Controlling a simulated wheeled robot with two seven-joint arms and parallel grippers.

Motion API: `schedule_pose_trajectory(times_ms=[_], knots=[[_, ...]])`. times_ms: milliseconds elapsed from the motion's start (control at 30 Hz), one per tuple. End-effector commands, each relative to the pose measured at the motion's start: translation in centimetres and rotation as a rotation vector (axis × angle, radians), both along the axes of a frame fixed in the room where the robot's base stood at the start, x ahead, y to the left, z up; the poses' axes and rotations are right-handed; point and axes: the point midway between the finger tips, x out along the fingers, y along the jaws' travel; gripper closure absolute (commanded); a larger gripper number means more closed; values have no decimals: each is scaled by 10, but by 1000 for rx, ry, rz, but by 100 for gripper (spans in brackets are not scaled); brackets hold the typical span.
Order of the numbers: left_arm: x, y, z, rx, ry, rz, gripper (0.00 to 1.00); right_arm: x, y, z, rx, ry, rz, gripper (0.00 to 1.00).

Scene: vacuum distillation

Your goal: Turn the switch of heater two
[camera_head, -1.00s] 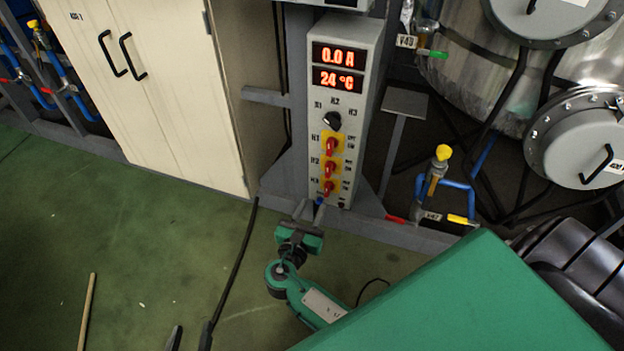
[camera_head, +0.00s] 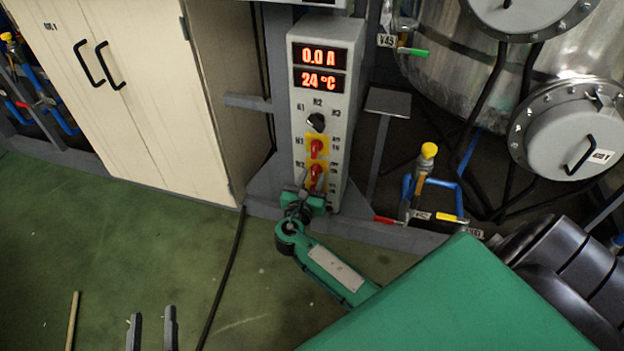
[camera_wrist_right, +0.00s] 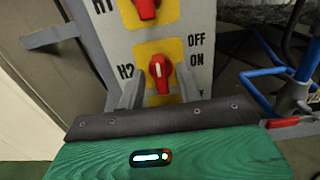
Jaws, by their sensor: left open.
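The control box (camera_head: 300,110) has two red switches on yellow plates in view. The heater two switch (camera_head: 315,172) is the lower one; in the right wrist view the H2 switch (camera_wrist_right: 160,74) is a red knob with a white mark pointing roughly up, beside the OFF and ON labels. My right gripper (camera_head: 304,186) is at the box's lower front. In the wrist view its fingers (camera_wrist_right: 160,90) are spread to the left and right of the H2 knob, apart and holding nothing. My left gripper (camera_head: 151,330) is open and empty over the floor at the bottom.
The H1 switch (camera_head: 316,148) sits just above H2. The lowest switch is hidden behind my right gripper. Displays read 0.0 A and 24 °C. A cabinet (camera_head: 140,100) stands left, a valve with yellow cap (camera_head: 428,150) right. Green floor lies open at left.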

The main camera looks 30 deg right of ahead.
Motion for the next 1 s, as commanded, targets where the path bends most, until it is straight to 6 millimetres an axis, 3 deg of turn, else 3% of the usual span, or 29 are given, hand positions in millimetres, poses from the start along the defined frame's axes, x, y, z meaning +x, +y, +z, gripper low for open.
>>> schedule_pose_trajectory(times_ms=[67, 200, 267, 667, 1000], knots=[[0, 0, 0, 0, 0, 0, 53, 0, 0, 0, 0, 0, 0, 65], [0, 0, 0, 0, 1, 0, 53, 0, 0, 0, 0, 0, 0, 92], [0, 0, 0, 0, 0, 0, 53, 0, 0, 0, 0, 0, 0, 100], [0, 0, 0, 1, 3, -1, 53, -1, 1, 0, 35, -40, 0, 100], [0, 0, 0, -3, -10, 2, 53, -2, -1, -1, 193, -226, -1, 100]])
